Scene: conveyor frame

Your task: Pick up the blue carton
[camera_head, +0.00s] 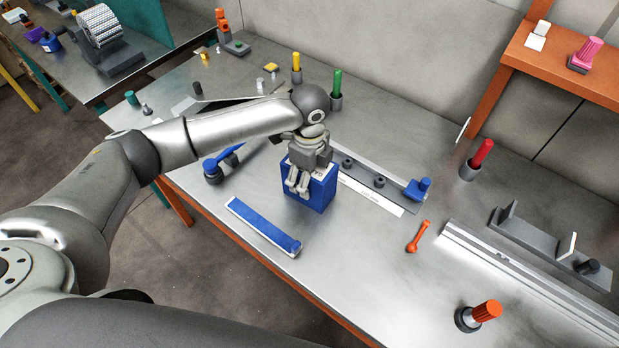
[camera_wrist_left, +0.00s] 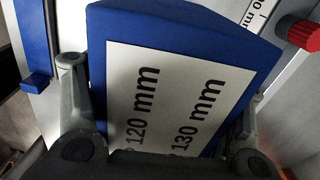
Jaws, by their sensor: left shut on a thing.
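The blue carton (camera_head: 318,193) stands near the middle of the metal workbench. My left gripper (camera_head: 299,187) is over it from above, shut on it. In the left wrist view the carton (camera_wrist_left: 185,18) fills the space between the two fingers, with a white label reading "120 mm" and "130 mm". The left gripper (camera_wrist_left: 160,120) has one finger on each side of the carton. I cannot tell whether its base is clear of the bench. My right gripper is not in view.
A blue-topped bar (camera_head: 262,226) lies in front of the carton. A grey rail with a blue clamp (camera_head: 418,190) is behind it to the right. An orange tool (camera_head: 418,236) and a red-handled holder (camera_head: 476,160) are farther right. Bare bench lies between.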

